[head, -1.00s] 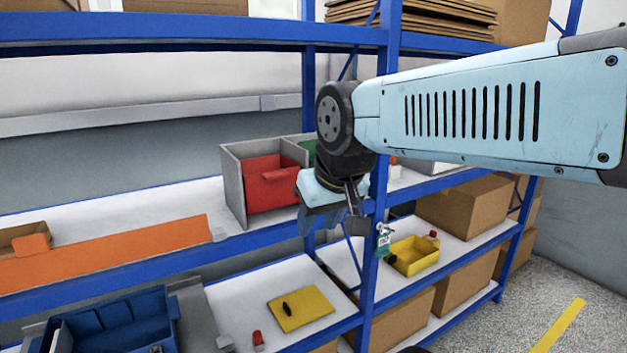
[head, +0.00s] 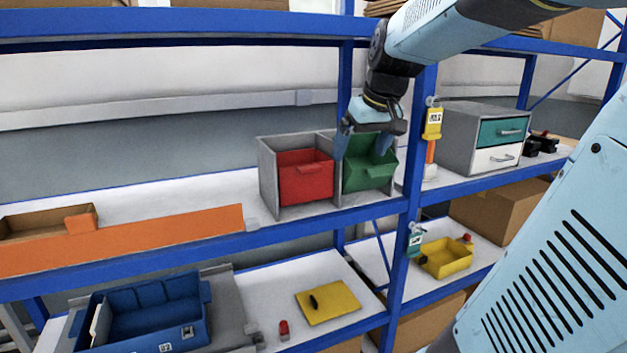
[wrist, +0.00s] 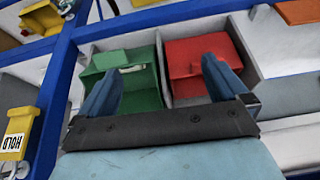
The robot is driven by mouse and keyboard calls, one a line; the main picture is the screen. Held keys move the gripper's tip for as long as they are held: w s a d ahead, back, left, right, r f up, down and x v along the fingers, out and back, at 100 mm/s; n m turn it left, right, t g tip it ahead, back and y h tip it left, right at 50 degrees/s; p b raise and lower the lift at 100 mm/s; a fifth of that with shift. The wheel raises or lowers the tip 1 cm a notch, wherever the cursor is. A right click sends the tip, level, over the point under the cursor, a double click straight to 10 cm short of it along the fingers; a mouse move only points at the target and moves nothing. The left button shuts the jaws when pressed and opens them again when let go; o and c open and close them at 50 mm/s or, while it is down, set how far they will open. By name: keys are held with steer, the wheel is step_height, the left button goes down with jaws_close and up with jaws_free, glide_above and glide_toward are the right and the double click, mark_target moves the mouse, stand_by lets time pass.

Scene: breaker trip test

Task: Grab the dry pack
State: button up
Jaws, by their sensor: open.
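No thing is clearly labelled as the dry pack. In the wrist view, a small pale item (wrist: 132,69) lies inside the green bin (wrist: 122,92); it is too small to identify. The green bin (head: 369,172) is open-topped and stands in the right cell of a grey two-cell holder on the middle shelf. My gripper (head: 363,143) is open, fingers pointing down, over the green bin. In the wrist view my gripper (wrist: 161,85) has spread, empty fingers, one across the green bin and one across the red bin. The bin's inside is hidden in the head view.
A red bin (head: 305,177) is left of the green one, with a grey divider (head: 332,184) between them. A blue shelf post (head: 421,130) with a yellow HOLD tag (head: 432,124) is close on the right. A grey drawer cabinet (head: 458,140) stands beyond it. The upper shelf beam (head: 200,24) runs overhead.

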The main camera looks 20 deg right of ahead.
steer(key=w+d, duration=0.2)
steer(key=d, duration=0.1)
steer(key=w+d, duration=0.2)
steer(key=d, duration=0.1)
steer(key=w+d+r, duration=0.1)
steer(key=w+d, duration=0.1)
steer(key=shift+w+d+r, duration=0.1)
steer(key=shift+w+d, duration=0.05)
steer(key=shift+d, duration=0.25)
steer(key=shift+w+d+f, duration=0.1)
steer(key=shift+w+f, duration=0.1)
steer(key=shift+f, duration=0.05)
steer(key=x, duration=0.7)
steer(key=shift+w+f, duration=0.1)
steer(key=shift+f, duration=0.3)
steer(key=shift+x, duration=2.65)
steer(key=shift+c, duration=0.3)
steer(key=c, duration=1)
